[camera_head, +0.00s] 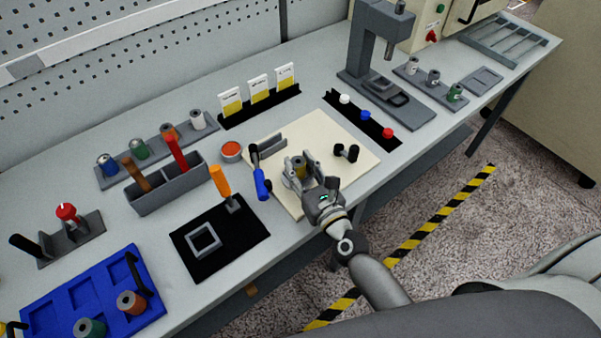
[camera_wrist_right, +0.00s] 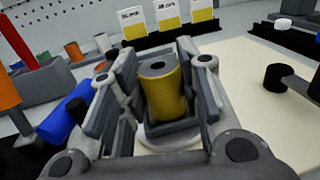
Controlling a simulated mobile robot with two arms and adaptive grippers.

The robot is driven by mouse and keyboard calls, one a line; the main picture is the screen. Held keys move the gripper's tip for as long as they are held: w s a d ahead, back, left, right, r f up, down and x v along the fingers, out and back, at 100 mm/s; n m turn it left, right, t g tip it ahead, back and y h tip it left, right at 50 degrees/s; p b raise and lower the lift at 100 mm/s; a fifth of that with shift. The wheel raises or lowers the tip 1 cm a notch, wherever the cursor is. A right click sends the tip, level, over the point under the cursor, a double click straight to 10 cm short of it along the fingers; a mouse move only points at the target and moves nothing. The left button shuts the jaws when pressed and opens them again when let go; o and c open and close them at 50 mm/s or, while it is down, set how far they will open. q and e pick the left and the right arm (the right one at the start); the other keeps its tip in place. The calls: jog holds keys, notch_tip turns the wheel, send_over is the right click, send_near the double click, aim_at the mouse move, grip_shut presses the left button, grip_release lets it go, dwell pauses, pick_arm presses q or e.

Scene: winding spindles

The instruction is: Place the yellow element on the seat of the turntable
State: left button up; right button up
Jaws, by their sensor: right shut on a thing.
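The yellow element (camera_head: 299,173) is a small upright cylinder with a grey top and a dark centre hole. My right gripper (camera_head: 302,171) is around it over the cream board (camera_head: 325,130), one finger on each side. In the right wrist view the yellow element (camera_wrist_right: 165,95) stands between the fingers of my right gripper (camera_wrist_right: 163,88). Grey walls show around its lower part, with a pale round base (camera_wrist_right: 170,142) below, apparently the turntable. The fingers hide much of the seat, so I cannot tell whether the element rests on it. My left gripper is not in view.
A blue-handled tool (camera_head: 261,183) is close left of my right gripper. A black dumbbell-shaped part (camera_head: 346,152) is to its right. A grey bar (camera_head: 270,144) and an orange-topped round tin (camera_head: 232,151) are behind left. The board's back right is clear.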

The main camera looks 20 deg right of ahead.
jog(key=shift+f, duration=0.1)
jog(key=shift+f, duration=0.2)
jog(key=o, duration=1)
jog(key=shift+r, duration=0.1)
